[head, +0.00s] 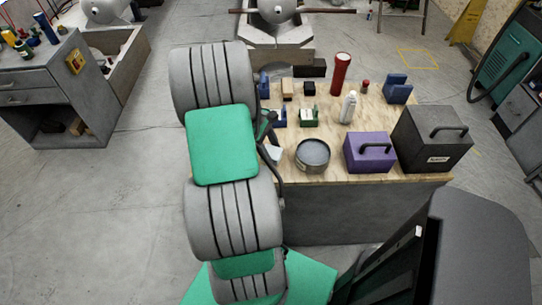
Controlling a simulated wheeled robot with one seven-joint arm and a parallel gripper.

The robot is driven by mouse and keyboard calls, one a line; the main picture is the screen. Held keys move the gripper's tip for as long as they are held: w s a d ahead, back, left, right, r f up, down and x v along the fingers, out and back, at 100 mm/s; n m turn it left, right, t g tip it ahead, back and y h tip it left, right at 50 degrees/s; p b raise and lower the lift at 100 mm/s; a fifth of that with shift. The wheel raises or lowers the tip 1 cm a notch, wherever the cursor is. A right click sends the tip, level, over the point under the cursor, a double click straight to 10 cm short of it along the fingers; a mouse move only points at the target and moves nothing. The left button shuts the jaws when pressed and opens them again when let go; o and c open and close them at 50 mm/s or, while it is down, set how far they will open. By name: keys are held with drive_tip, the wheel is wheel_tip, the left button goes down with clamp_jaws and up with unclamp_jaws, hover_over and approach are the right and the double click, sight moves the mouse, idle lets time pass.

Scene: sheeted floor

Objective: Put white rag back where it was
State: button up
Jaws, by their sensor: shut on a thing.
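A small white patch, possibly the white rag (273,154), shows at the left edge of the wooden-topped workbench (335,173), just right of my arm. My arm covers most of it, so I cannot tell its full shape or whether it is held. My arm rises in front of the bench's left end and hides my gripper. Dark parts and a cable show along the arm's right side, but no fingertips can be made out.
On the bench are a round metal tin (313,156), a white bottle (348,107), a red cylinder (340,74), a purple box (369,152), a black box (432,139) and blue blocks (397,89). A grey drawer cabinet (50,90) stands left. Floor between is clear.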

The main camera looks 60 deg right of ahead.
drive_tip(key=shift+f, duration=1.3)
drive_tip(key=shift+a+f, duration=0.1)
drive_tip(key=o, duration=1.2)
drive_tip(key=shift+s, duration=0.1)
